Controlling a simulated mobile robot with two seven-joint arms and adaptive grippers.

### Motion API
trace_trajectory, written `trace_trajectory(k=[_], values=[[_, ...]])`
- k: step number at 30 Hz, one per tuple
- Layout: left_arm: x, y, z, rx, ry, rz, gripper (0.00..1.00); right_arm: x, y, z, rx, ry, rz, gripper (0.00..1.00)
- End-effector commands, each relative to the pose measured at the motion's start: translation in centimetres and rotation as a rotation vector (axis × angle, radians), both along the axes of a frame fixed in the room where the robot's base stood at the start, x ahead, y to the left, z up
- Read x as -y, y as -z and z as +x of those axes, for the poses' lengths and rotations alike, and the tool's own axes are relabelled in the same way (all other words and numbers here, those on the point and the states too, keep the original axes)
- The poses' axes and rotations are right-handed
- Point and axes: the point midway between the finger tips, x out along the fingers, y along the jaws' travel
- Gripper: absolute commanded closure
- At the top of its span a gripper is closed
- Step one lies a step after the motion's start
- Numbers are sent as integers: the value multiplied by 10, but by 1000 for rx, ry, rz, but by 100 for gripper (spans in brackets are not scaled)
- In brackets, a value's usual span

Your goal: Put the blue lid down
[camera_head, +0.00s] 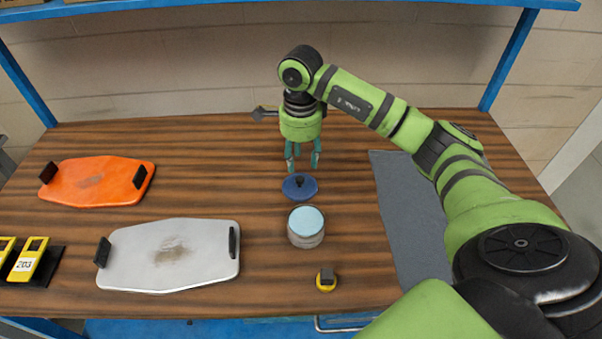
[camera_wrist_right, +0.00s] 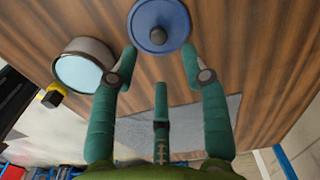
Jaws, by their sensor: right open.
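The blue lid (camera_head: 299,187) lies flat on the wooden table, its dark knob up, just behind a round pot with a pale blue top (camera_head: 306,227). In the right wrist view the blue lid (camera_wrist_right: 158,27) is at the top, beyond the fingertips, and the pot (camera_wrist_right: 84,70) is to its left. My right gripper (camera_head: 303,167) is open and empty, pointing down above and slightly behind the lid. In the right wrist view its fingers (camera_wrist_right: 160,65) are spread, with clear table between them. My left gripper is not in view.
An orange tray (camera_head: 85,186) and a white tray (camera_head: 150,275), both with black handles, lie on the left. A grey mat (camera_head: 393,200) lies on the right. A small yellow and black item (camera_head: 326,280) sits near the front edge. Yellow devices (camera_head: 28,262) stand front left.

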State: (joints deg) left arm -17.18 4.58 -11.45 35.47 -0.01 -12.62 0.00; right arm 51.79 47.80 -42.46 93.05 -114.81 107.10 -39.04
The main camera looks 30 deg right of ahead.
Motion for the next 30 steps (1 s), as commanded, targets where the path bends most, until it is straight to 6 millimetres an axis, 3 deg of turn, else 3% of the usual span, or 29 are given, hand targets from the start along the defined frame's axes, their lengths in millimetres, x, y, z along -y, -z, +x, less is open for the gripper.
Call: trace_trajectory(k=[3,9,27,30], values=[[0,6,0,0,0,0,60,0,-22,1,4,0,0,54],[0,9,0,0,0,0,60,0,-44,0,0,1,0,54],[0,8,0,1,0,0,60,0,-48,0,-1,1,0,54],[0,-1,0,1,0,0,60,0,-57,0,0,1,0,54]])
